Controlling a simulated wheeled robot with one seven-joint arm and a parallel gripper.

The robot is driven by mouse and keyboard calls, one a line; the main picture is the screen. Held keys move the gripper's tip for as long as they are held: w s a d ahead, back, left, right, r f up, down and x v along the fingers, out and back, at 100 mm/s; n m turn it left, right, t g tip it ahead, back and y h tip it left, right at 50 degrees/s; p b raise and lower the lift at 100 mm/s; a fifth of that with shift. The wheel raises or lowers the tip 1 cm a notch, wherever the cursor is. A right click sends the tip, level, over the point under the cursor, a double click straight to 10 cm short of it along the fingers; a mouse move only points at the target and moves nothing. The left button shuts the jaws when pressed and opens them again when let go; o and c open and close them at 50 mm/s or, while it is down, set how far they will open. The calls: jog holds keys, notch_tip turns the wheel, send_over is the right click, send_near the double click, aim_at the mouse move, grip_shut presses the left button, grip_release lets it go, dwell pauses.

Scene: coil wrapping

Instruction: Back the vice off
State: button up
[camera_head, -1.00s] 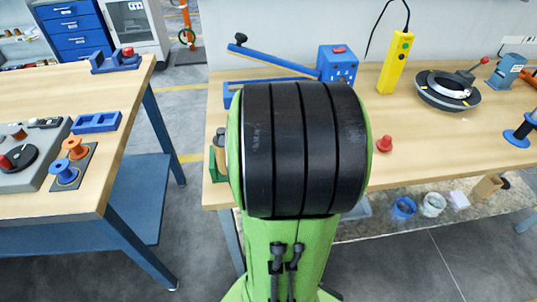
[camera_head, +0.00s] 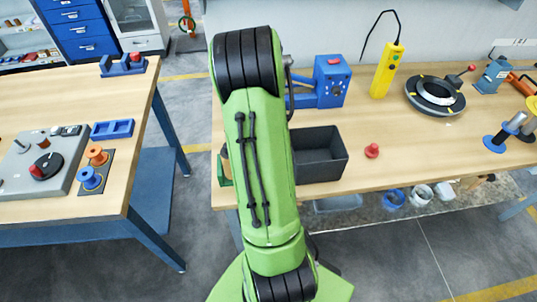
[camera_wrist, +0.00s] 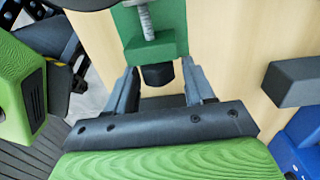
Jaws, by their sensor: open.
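The vice shows in the wrist view as a green block (camera_wrist: 153,48) with a threaded metal screw, at the edge of a light wood surface. A black knob (camera_wrist: 158,75) sits at the block's near side. My gripper (camera_wrist: 160,72) is open, with one finger on each side of the knob; I cannot tell whether either finger touches it. In the head view a small part of the green vice (camera_head: 225,166) shows at the left end of the right bench, beside my arm, which hides the rest. My gripper is hidden in that view.
On the right bench (camera_head: 420,140) stand a dark bin (camera_head: 325,163), a blue lever device (camera_head: 331,83), a red knob (camera_head: 372,151), a yellow pendant (camera_head: 387,72) and a black ring (camera_head: 435,94). The left bench (camera_head: 60,110) stands across a floor gap.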

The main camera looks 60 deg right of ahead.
jog(key=shift+f, duration=0.1)
jog(key=shift+r+g+y+p, duration=0.3)
jog(key=shift+g+y+p, duration=0.15)
jog(key=shift+p, duration=0.8)
jog(key=shift+w+d+g+y+p, duration=0.15)
jog(key=shift+g+y+p, duration=0.25)
jog(key=shift+p, duration=0.5)
jog(key=shift+w+d+f+g+y+p, duration=0.15)
jog(key=shift+d+f+g+y+p, duration=0.15)
jog(key=shift+y+p, duration=0.35)
jog(key=shift+a+f, duration=0.1)
jog(key=shift+a, duration=0.15)
jog(key=shift+d, duration=0.1)
